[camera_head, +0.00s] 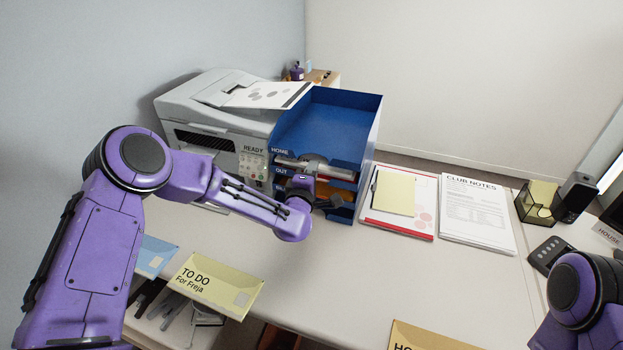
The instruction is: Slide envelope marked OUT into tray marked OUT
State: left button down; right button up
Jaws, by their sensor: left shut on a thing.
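The blue letter tray stack (345,128) stands on the desk beside the printer. Its top tray is labelled HOME. The label of the tray below looks like OUT, partly hard to read. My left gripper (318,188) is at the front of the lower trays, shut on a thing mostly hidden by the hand. An orange-brown sliver, likely an envelope (325,180), shows at the tray opening beside it. Its marking is hidden, and I cannot tell how deep it lies. My right arm shows at the lower right edge, but its gripper is out of view.
A white printer (215,120) stands left of the trays. A yellow TO DO envelope (214,285) and a blue one (154,254) lie near the front edge. The desk's middle is clear.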

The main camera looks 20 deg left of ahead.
pick_arm(q)
jog(key=c, duration=1.1)
grip_release()
jog(key=shift+c, duration=0.2)
jog(key=shift+s, duration=0.1)
jog(key=shift+f, duration=0.1)
jog(key=s+b, duration=0.2)
jog(key=s, duration=0.8)
jog(key=shift+s+d+r, duration=0.2)
jog(key=shift+d+r, duration=0.05)
jog(key=shift+d, duration=0.15)
jog(key=shift+r, duration=0.1)
